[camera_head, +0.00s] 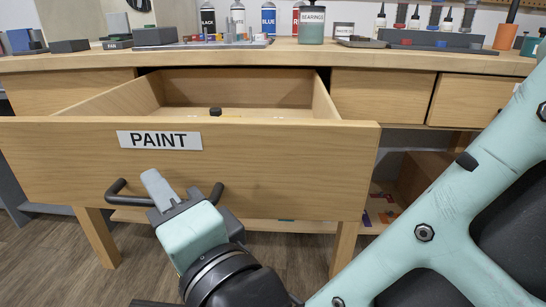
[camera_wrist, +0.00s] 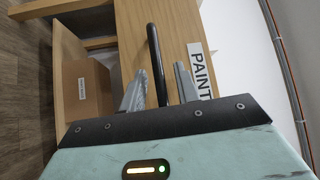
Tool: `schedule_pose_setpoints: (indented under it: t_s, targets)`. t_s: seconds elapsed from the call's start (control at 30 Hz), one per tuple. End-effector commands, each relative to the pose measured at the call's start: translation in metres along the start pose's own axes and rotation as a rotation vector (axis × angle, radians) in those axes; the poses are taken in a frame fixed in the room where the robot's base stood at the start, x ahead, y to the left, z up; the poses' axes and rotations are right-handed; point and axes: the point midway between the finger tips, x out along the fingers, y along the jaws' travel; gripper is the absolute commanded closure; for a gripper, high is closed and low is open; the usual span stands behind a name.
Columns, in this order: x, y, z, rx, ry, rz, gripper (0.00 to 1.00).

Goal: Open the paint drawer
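The paint drawer (camera_head: 285,165) is pulled far out of the workbench, and its inside shows behind the wooden front. A white PAINT label (camera_head: 160,140) is on the front; it also shows in the wrist view (camera_wrist: 200,70). Below it is a black bar handle (camera_head: 118,192), partly hidden by my gripper (camera_head: 165,188). In the wrist view the handle (camera_wrist: 156,60) runs between the two grey fingers of my gripper (camera_wrist: 159,72). The fingers are apart, with a narrow gap showing beside the bar. A small black-topped item (camera_head: 215,112) shows inside the drawer.
The workbench top (camera_head: 290,52) holds bottles, a BEARINGS jar (camera_head: 312,25) and trays. Closed drawers (camera_head: 380,95) are to the right. A cardboard box (camera_wrist: 83,85) shows below the drawer in the wrist view. My arm fills the lower right of the head view.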

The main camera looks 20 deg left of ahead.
Motion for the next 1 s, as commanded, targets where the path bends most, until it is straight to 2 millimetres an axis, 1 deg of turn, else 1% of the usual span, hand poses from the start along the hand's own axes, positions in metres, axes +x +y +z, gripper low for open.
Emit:
schedule_pose_setpoints:
  t_s: [0.27, 0.37, 0.47, 0.57, 0.73, 0.77, 0.8, 1.0]
  targets:
    - [0.0, 0.0, 0.0, 0.0, -0.001, 0.0, 0.67]
    - [-0.005, 0.0, 0.001, 0.0, -0.002, 0.001, 0.67]
    - [-0.017, -0.001, 0.001, -0.001, -0.003, 0.001, 0.67]
    - [-0.037, -0.001, 0.001, -0.002, -0.004, 0.003, 0.67]
    - [-0.077, -0.001, 0.0, -0.002, -0.004, 0.003, 0.67]
    - [-0.077, 0.004, 0.001, 0.0, 0.0, -0.005, 0.67]
    - [-0.08, 0.005, 0.001, 0.001, 0.0, -0.007, 0.67]
    - [-0.096, 0.006, 0.001, -0.001, 0.001, -0.006, 0.67]
